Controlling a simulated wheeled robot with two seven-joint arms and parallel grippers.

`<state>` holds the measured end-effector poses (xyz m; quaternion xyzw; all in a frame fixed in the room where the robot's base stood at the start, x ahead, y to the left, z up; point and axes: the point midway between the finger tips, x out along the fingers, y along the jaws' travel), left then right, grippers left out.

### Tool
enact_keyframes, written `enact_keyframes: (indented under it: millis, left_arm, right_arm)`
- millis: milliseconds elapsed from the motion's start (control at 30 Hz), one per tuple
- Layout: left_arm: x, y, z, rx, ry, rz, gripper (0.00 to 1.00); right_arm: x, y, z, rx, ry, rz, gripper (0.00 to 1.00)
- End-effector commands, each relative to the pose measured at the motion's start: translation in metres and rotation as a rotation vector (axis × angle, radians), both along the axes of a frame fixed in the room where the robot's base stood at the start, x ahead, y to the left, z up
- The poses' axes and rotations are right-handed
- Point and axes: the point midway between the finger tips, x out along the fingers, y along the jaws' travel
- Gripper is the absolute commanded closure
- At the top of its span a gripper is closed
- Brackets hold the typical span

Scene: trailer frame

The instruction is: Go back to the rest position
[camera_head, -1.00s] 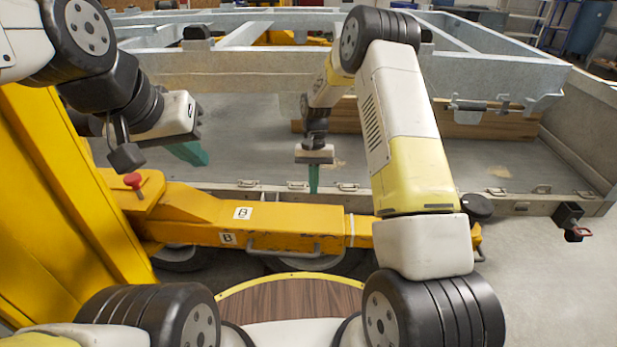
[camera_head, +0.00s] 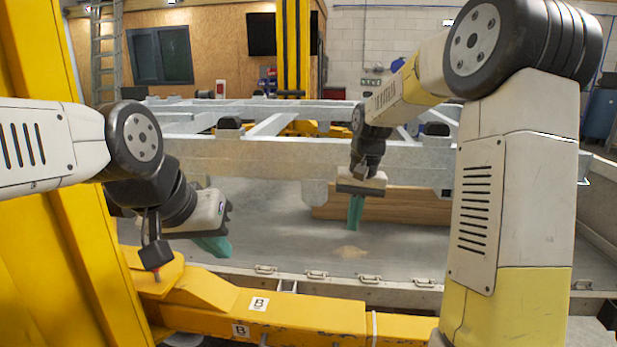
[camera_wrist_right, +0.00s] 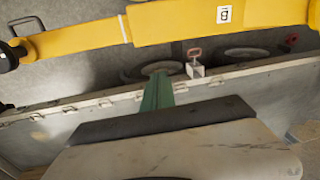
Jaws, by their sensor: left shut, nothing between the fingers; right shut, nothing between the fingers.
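My left gripper (camera_head: 213,246) has green fingers and hangs at the left, above the trailer bed beside the yellow post. It is shut and empty. My right gripper (camera_head: 354,213) points down over the trailer bed, in front of the wooden beam. Its green fingers are shut with nothing between them, and they also show in the right wrist view (camera_wrist_right: 158,92). Both grippers appear clear of the frame and the bed.
The grey trailer frame (camera_head: 250,157) spans the middle. A wooden beam (camera_head: 415,206) lies under it. A yellow tow beam (camera_head: 310,312) crosses in front of the bed wall. A yellow post (camera_head: 50,240) stands close to my left arm.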

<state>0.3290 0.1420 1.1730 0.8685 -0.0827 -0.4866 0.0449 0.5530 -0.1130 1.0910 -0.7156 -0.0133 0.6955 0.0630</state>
Motion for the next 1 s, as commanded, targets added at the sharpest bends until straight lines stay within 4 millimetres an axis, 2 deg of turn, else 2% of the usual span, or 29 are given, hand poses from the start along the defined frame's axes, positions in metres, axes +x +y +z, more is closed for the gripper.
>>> enact_keyframes:
  millis: [33,100,300,433,600,800,1000]
  left_arm:
    - [0.000,0.000,0.000,0.000,0.000,0.000,1.00]
    - [0.000,0.000,0.000,0.000,0.000,0.000,1.00]
    - [0.000,0.000,0.000,0.000,0.000,0.000,1.00]
    - [0.000,0.000,0.000,0.000,0.000,0.000,1.00]
    - [0.000,0.000,0.000,0.000,0.000,0.000,1.00]
    - [0.000,0.000,0.000,0.000,0.000,0.000,1.00]
    - [0.000,0.000,0.000,0.000,0.000,0.000,1.00]
  right_arm:
    - [-0.016,-0.005,0.019,0.008,-0.044,0.006,1.00]
    - [-0.039,-0.009,0.039,0.019,-0.097,0.015,1.00]
    - [-0.107,-0.021,0.077,0.041,-0.250,0.045,1.00]
    - [-0.151,-0.026,0.088,0.051,-0.349,0.063,1.00]
    - [-0.198,-0.029,0.088,0.056,-0.458,0.082,1.00]
    - [-0.222,-0.030,0.082,0.058,-0.521,0.093,1.00]
    - [-0.225,-0.030,0.081,0.057,-0.528,0.095,1.00]
